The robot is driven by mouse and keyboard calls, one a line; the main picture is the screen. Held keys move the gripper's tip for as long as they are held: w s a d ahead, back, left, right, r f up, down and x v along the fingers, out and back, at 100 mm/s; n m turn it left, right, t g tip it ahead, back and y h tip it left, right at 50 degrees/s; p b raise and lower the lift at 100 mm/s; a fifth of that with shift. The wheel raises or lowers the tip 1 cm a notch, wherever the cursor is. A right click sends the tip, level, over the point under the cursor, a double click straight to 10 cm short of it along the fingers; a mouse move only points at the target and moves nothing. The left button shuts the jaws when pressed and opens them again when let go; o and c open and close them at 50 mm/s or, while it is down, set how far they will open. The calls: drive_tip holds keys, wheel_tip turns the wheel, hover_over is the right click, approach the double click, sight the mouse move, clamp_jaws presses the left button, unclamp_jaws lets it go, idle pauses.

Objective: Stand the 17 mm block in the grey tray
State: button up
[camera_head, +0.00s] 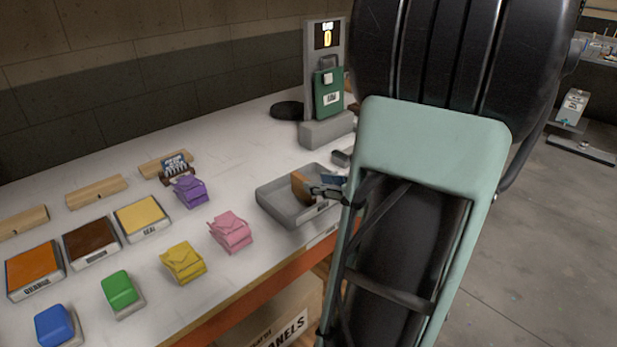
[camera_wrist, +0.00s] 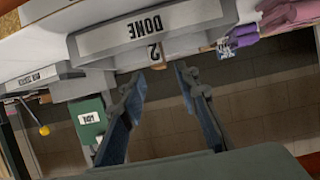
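The grey tray (camera_head: 290,214) stands near the table's front edge in the head view. Its wall, labelled "DONE", shows upside down in the wrist view (camera_wrist: 85,44). A wood-brown block (camera_head: 300,187) stands upright inside the tray, partly hidden; its thickness cannot be read. My gripper (camera_head: 326,187) is low over the tray, just right of the block. In the wrist view my gripper (camera_wrist: 160,75) has its two dark fingers clearly apart. A small wood-coloured patch and a "2" mark show beyond the gap between them. No held object shows.
A stand with a display reading 0 (camera_head: 327,36) and a green panel (camera_head: 328,95) is behind the tray. Pink (camera_head: 231,232), purple (camera_head: 189,191) and yellow (camera_head: 182,262) pieces are to the left, with colour plates and wooden bars. Bare table lies left of the tray.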

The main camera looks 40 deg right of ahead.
drive_tip(key=v, duration=0.5)
drive_tip(key=shift+s+p, duration=0.1)
drive_tip(key=shift+p, duration=0.25)
drive_tip(key=shift+d, duration=0.1)
